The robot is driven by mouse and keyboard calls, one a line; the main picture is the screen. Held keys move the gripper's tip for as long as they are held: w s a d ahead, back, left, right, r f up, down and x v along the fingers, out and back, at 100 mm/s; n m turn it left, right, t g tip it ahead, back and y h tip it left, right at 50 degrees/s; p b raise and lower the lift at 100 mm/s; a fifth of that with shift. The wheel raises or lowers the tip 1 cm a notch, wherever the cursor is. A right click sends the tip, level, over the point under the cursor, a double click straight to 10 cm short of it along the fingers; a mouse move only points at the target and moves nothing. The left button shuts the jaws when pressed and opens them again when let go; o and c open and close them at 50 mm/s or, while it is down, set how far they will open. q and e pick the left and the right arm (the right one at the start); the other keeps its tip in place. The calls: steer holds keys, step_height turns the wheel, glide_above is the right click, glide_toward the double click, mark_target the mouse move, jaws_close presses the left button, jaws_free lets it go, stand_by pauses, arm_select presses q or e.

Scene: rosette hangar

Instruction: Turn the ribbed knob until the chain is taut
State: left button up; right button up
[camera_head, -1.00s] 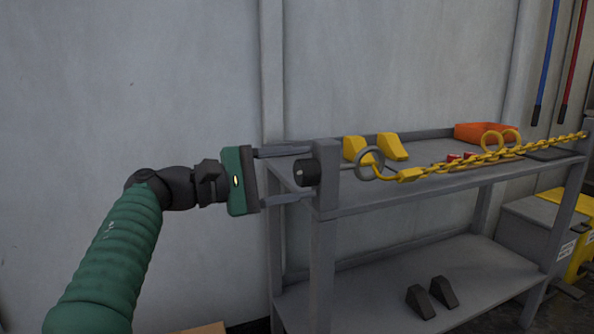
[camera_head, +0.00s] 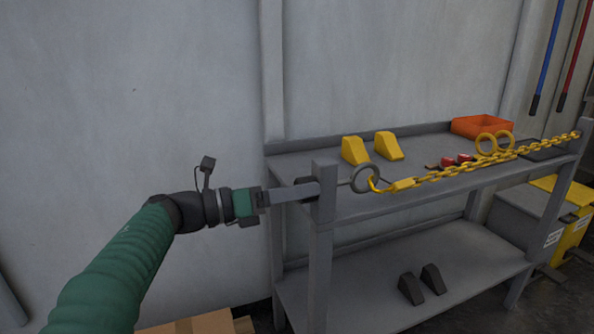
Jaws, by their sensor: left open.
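The dark knob (camera_head: 304,181) sits on the left side of the grey post (camera_head: 324,190) at the near-left corner of the bench. Most of it is hidden behind my finger, and its ribs cannot be made out. My left gripper (camera_head: 298,193) is open, turned edge-on, with its fingers reaching alongside the knob; whether they touch it I cannot tell. A rod joins the post to a grey ring (camera_head: 366,178). The yellow chain (camera_head: 450,173) hooks onto the ring and runs in a nearly straight line to the far right post. My right gripper is not in view.
On the bench (camera_head: 430,155) stand yellow wedges (camera_head: 388,146), yellow rings (camera_head: 494,143), small red items (camera_head: 457,160) and an orange tray (camera_head: 482,127). Dark wedges (camera_head: 422,284) lie on the lower shelf. A cardboard box (camera_head: 200,323) is on the floor.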

arm_select(q)
steer(key=n+p, duration=3)
steer(key=p, duration=0.7)
steer(key=shift+f, duration=0.1)
steer(key=shift+w, duration=0.1)
steer(key=shift+c, duration=0.4)
